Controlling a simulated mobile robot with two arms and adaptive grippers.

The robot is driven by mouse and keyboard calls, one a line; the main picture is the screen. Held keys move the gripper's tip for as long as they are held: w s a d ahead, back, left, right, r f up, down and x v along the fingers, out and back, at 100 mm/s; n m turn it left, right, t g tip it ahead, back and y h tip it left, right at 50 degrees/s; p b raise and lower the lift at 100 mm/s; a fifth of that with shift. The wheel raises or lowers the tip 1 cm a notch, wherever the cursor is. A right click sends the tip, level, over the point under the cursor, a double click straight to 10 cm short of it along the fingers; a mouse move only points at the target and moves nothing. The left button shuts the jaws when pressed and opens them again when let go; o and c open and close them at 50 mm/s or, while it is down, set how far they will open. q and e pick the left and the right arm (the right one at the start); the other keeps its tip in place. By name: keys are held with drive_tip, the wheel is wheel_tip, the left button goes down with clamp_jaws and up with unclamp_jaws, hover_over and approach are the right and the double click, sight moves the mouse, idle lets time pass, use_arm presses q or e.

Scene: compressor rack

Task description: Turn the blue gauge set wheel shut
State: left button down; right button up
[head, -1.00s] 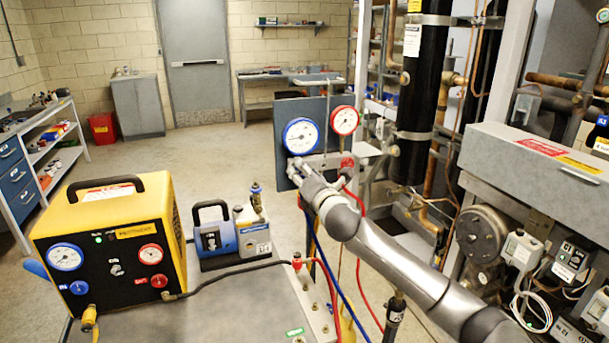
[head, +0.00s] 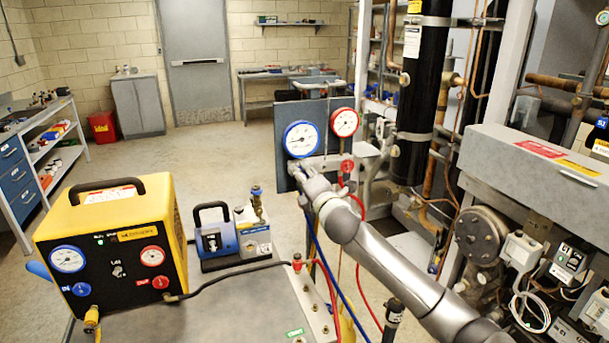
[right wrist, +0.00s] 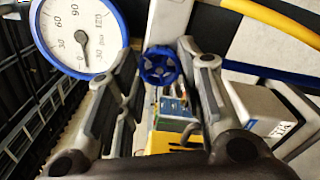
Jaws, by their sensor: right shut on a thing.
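The gauge set has a blue-rimmed gauge (head: 300,139) and a red-rimmed gauge (head: 344,122) on a dark upright panel (head: 284,113). The blue gauge shows large at upper left in the right wrist view (right wrist: 79,35). The blue wheel (right wrist: 160,65) is between my right fingertips in that view; in the head view my gripper hides it. My right gripper (head: 298,167) is shut on the wheel, just below the blue gauge. The red wheel (head: 347,166) sits to its right. My left gripper is not in view.
Blue and red hoses hang below the gauge set, close to my right arm. Pipes and a grey box (head: 545,165) fill the right side.

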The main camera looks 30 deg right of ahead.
drive_tip(key=shift+m+p, duration=4.6)
drive_tip(key=shift+m, duration=10.1)
drive_tip(key=o, duration=1)
